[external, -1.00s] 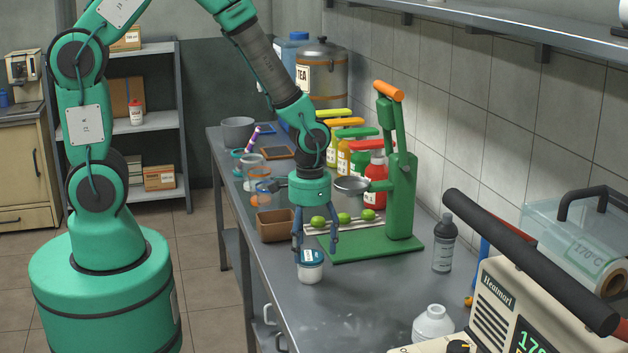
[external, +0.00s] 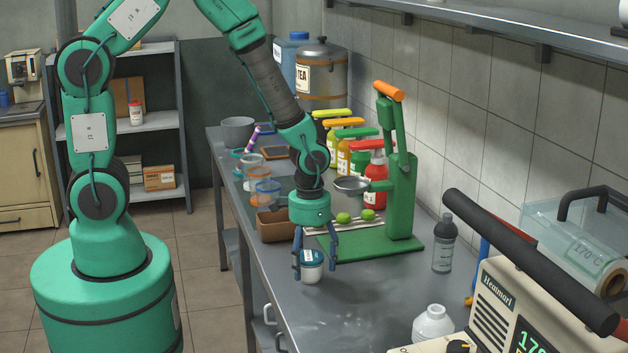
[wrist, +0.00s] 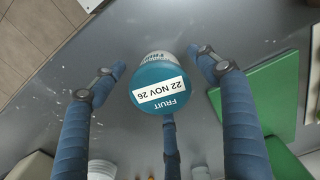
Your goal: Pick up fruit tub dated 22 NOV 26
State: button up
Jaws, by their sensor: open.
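The fruit tub (external: 312,272) stands upright on the grey counter. It is a small white tub with a blue lid, and its label reads FRUIT 22 NOV 26, upside down in the wrist view (wrist: 160,88). My gripper (external: 315,266) is directly above and around it, pointing down. Its blue fingers are spread to either side of the tub, open and empty. In the wrist view the fingertips (wrist: 155,62) flank the tub with gaps on both sides. A third finger shows below the lid there.
The green press (external: 402,200) and its base stand close on the right. A brown box (external: 274,228), limes (external: 368,215) and clear tubs (external: 265,190) are behind. A dark-capped bottle (external: 443,250) and white bottle (external: 432,325) stand further right. The counter in front of the tub is clear.

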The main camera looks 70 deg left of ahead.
aim_at(310, 255)
jog(key=c, duration=1.4)
jog(key=shift+r+p, duration=0.3)
jog(key=shift+r, duration=0.45)
notch_tip(310, 255, up, 2)
jog(key=shift+r+p, duration=0.15)
jog(key=shift+p, duration=0.25)
jog(key=s, duration=0.5)
jog(key=s+p, duration=0.1)
jog(key=s, duration=0.4)
jog(key=s+r+p, duration=0.1)
jog(key=s, duration=0.5)
jog(key=shift+d+r, duration=0.1)
jog(key=shift+d, duration=0.05)
